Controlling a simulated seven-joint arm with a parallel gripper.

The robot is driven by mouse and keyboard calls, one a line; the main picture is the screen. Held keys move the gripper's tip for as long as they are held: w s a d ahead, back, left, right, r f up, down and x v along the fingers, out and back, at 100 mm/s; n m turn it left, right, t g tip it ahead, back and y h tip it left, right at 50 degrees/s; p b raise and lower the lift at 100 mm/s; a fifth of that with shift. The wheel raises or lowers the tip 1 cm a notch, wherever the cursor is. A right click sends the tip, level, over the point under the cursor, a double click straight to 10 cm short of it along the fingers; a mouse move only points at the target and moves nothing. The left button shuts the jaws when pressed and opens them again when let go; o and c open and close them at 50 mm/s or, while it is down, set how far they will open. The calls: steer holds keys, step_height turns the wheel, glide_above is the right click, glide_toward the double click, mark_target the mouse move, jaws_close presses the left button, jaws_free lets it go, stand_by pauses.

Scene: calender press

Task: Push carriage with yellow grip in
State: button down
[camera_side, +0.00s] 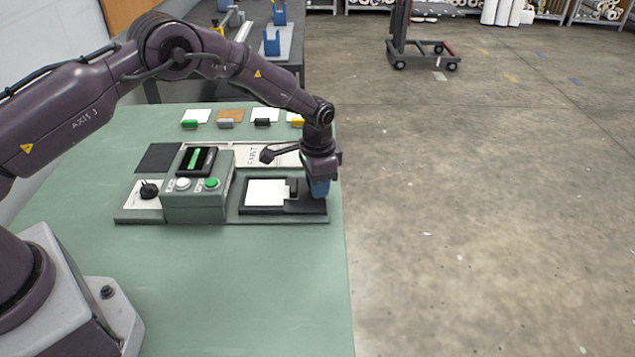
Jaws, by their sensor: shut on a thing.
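A grey-green press housing (197,200) stands on a grey base plate on the green table. To its right, a dark carriage (247,209) bears a white plate (266,192) with a small tab on its right side. The carriage lies flat, outside the housing. A small yellow piece (297,123) shows in the row behind, partly covered by my arm.
White and brown sheets with green (189,125), grey (226,123) and black (263,122) pieces lie behind the press. The housing has a lit display (196,159), white and green buttons. A black knob (149,190) sits left. The table's right edge is close to my gripper.

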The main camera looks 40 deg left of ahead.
mark_target(269, 192)
steer(key=s+a, duration=0.7)
steer(key=shift+s+a, duration=0.25)
steer(key=shift+a, duration=0.05)
steer(key=c, duration=1)
jaws_free()
steer(key=shift+d, duration=0.1)
steer(key=shift+w+r, duration=0.1)
steer(key=shift+r, duration=0.25)
step_height(269, 192, up, 12)
steer(key=shift+r, duration=0.2)
